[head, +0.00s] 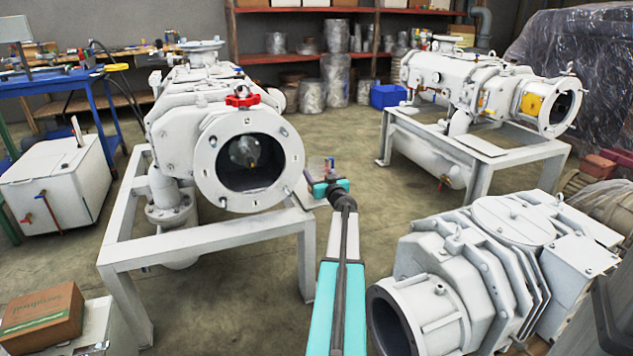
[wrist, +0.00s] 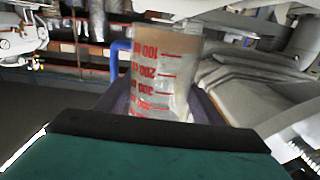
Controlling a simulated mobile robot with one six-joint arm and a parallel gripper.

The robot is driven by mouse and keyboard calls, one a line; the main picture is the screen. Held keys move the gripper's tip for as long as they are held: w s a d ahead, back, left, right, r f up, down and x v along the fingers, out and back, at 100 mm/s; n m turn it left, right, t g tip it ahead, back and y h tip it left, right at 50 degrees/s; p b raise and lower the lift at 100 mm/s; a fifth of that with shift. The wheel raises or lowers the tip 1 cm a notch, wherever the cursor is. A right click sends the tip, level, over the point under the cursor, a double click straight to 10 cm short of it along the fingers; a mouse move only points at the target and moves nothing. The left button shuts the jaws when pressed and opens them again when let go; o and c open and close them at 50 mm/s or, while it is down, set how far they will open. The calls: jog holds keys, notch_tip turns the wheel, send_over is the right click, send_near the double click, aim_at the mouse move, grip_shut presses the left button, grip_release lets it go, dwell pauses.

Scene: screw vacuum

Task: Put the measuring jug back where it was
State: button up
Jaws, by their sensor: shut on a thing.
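The measuring jug, clear with red graduation marks and a blue handle, shows in the wrist view (wrist: 165,62) between the dark fingers of my gripper (wrist: 160,105). My gripper is shut on it. The 100 mark is toward the top of the picture and the higher marks are below, with the lower part hidden by the gripper. In the head view my teal gripper (head: 329,188) is at the centre, and the jug (head: 330,167) is small there, in front of open floor. Whether the jug touches anything cannot be told.
A white pump (head: 205,140) on a frame stands close left of my gripper. Another pump (head: 485,85) stands at the back right, and a third (head: 500,265) at the front right. A blue bin (head: 388,96) is behind. Floor is clear between the framed pumps.

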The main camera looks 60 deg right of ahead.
jog(key=shift+w+d, duration=0.1)
jog(key=shift+w+d+f+b, duration=0.1)
jog(key=shift+w+d+b, duration=0.3)
jog(key=shift+w, duration=0.1)
jog(key=shift+s+a+f+b, duration=0.1)
jog(key=shift+f+b, duration=1.2)
jog(key=shift+f, duration=0.4)
jog(key=o, duration=1.5)
jog(key=shift+f, duration=0.1)
